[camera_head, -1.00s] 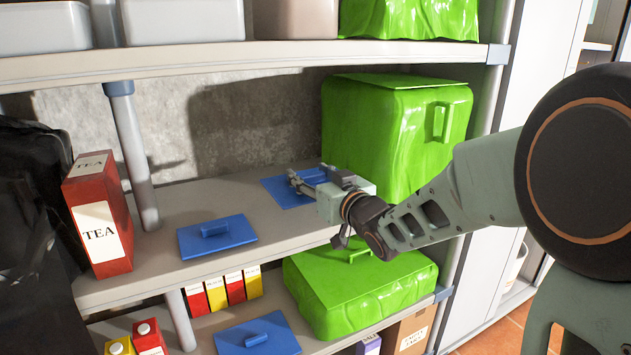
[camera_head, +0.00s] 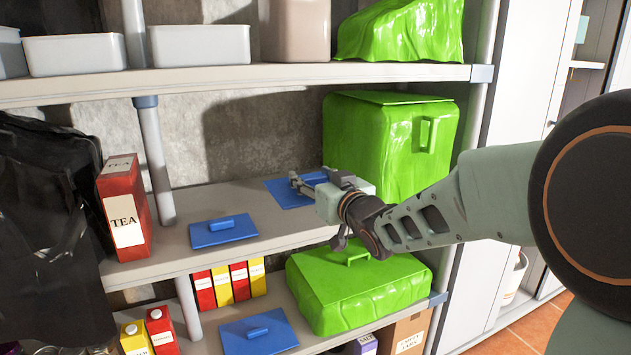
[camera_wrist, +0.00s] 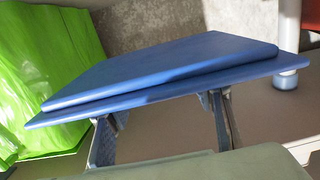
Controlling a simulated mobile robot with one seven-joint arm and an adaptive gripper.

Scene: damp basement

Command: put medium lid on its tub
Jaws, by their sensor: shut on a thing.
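My gripper (camera_head: 300,184) is at the back of the middle shelf, shut on a flat blue lid (camera_head: 278,194). In the wrist view the held lid (camera_wrist: 170,75) spans the picture, with a raised panel over a wider plate. My two fingers (camera_wrist: 163,130) meet its near edge; the grasped part is hidden. I cannot tell whether the lid touches the shelf. A second blue lid (camera_head: 212,237) with a bar handle lies left on this shelf, a third (camera_head: 262,342) on the shelf below. Grey tubs (camera_head: 75,56) (camera_head: 199,46) stand on the top shelf; I cannot tell which is medium.
A large green box (camera_head: 385,150) stands right of the held lid; a lower green box (camera_head: 360,290) sits below. A red tea carton (camera_head: 125,210) and a post (camera_head: 153,165) stand left. The top shelf (camera_head: 290,75) overhangs. Bare shelf surface lies between the two middle-shelf lids.

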